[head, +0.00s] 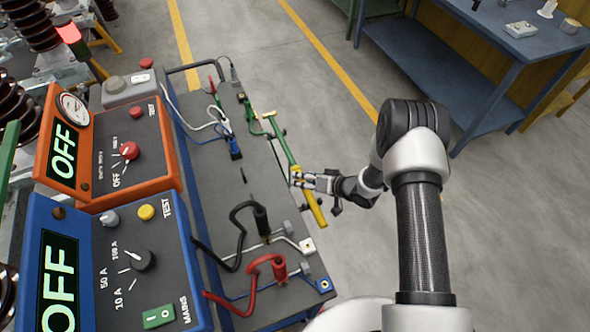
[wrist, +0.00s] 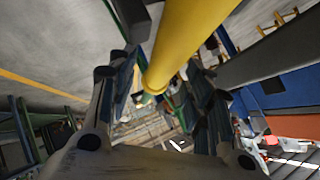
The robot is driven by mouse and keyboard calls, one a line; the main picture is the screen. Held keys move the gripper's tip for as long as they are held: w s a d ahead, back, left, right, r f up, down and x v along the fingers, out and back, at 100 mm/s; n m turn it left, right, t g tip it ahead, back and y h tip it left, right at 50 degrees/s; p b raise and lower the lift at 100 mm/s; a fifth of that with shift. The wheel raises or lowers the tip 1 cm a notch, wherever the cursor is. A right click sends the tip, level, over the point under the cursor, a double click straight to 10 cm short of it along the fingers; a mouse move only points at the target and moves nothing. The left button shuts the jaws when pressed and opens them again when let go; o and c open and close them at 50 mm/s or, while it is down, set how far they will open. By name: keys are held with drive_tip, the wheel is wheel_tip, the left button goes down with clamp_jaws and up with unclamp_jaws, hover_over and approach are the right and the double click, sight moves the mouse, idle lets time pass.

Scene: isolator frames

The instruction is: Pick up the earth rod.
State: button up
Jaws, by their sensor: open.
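The earth rod (head: 314,207) lies along the right edge of the cart's grey top, with a yellow handle towards the near end and a green far part (head: 281,140). My gripper (head: 299,180) reaches in from the right at the yellow handle. In the wrist view the yellow rod (wrist: 190,35) comes down from the top between the two spread fingers of my gripper (wrist: 163,85). The fingers are open, one on each side of the rod. I cannot tell whether either finger touches it.
The cart top (head: 205,165) also carries a black lead (head: 240,230), a red lead (head: 268,262) and a blue clamp (head: 235,150). Orange (head: 145,150) and blue (head: 160,260) test boxes stand at left. A blue workbench (head: 440,70) stands behind, with open floor between.

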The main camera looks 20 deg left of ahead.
drive_tip(key=shift+w+a+f, duration=0.15)
drive_tip(key=shift+a+f, duration=0.1)
drive_tip(key=shift+a, duration=0.1)
clamp_jaws()
idle(0.4)
